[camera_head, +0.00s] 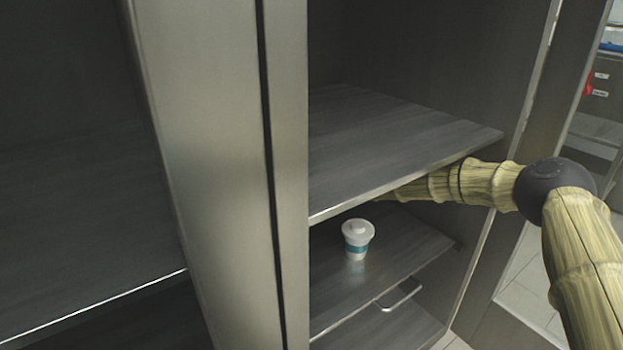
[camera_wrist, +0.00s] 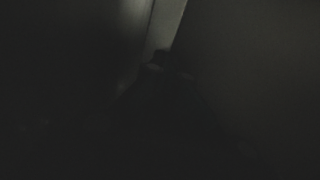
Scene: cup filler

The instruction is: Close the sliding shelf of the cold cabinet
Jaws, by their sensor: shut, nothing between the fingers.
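The cold cabinet (camera_head: 212,150) fills most of the head view, with dark shelves and metal uprights. A dark lower shelf (camera_head: 405,238) in its right bay has a metal handle (camera_head: 401,294) at its front edge. I cannot tell how far this shelf is slid out. A white lidded cup with a teal band (camera_head: 357,236) stands upright on it. My arm reaches in from the right, under the upper shelf, which hides my gripper in the head view. In the very dark wrist view, my gripper (camera_wrist: 165,75) is a faint outline, shut and empty; contact cannot be made out.
The upper shelf (camera_head: 385,140) is bare and lies just above my forearm. A wide metal upright (camera_head: 205,120) divides the bays. The right side wall (camera_head: 480,75) is close to my arm. Another surface (camera_head: 405,328) shows below the handle. Open tiled floor (camera_head: 520,285) lies at right.

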